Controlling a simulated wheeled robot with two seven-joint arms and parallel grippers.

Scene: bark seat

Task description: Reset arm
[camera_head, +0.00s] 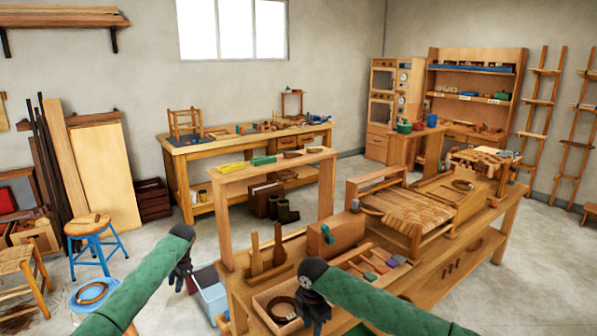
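My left gripper (181,277) is a dark gripper at the end of a green arm that comes in from the lower left. It hangs beside the left end of the wooden workbench, above a pale blue bin (209,290). My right gripper (316,310) is at the end of a green arm from the lower right. It points down over the front left of the workbench (462,262), in front of a wooden tray holding a dark ring (281,309). The fingers of both grippers are small and dark, and I see nothing clearly held in either.
A woven seat frame (404,211) stands on the workbench, with a wooden box (335,234) and a tray of coloured blocks (376,266) nearby. A blue-legged stool (90,242) stands at left. A second bench (238,146) is behind.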

